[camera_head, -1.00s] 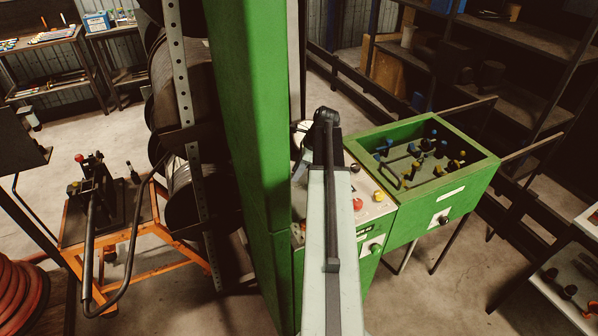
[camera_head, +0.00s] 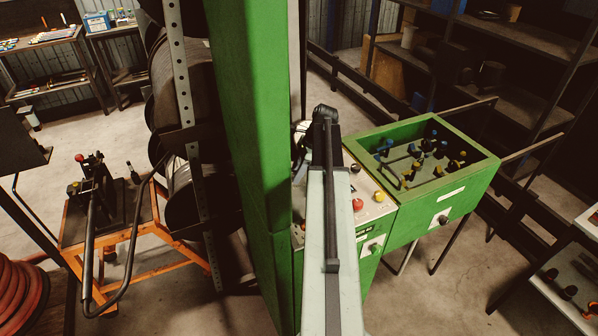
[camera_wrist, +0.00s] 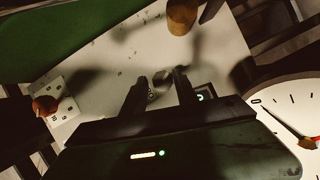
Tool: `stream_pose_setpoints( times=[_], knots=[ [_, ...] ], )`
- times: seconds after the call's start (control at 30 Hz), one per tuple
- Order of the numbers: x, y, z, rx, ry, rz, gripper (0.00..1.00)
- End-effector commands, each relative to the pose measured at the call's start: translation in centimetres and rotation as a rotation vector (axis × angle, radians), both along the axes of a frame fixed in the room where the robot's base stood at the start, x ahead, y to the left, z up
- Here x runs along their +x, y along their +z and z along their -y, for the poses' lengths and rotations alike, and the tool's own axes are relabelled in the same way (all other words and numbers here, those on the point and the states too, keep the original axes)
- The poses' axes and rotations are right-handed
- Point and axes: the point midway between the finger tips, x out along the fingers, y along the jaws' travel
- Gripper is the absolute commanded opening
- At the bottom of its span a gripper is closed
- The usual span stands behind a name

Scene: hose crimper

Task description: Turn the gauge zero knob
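The wrist view shows my gripper (camera_wrist: 161,77) over a pale panel, its two dark fingers apart. A small, dim greyish round part (camera_wrist: 161,84) shows between the fingers; it may be the gauge zero knob, but shadow hides its details. I see no clear contact with either finger. In the head view my arm hides the gripper and the knob.
The green crimper (camera_head: 258,120) stands close left of my arm. Its panel has a red button (camera_head: 358,204) and a yellow button (camera_head: 378,197). A green bin (camera_head: 445,205) with fittings stands to the right. In the wrist view an orange knob (camera_wrist: 182,16) sits beyond the fingers.

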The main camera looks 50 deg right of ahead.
Motion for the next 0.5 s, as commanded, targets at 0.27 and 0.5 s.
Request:
stream_pose_setpoints(
  times=[0.27, 0.5],
  knots=[
    [0.0, 0.3, 0.2, -0.002, -0.003, 0.002, 0.35],
    [-0.7, 3.5, 1.1, -0.002, -0.004, 0.002, 0.35]
  ],
)
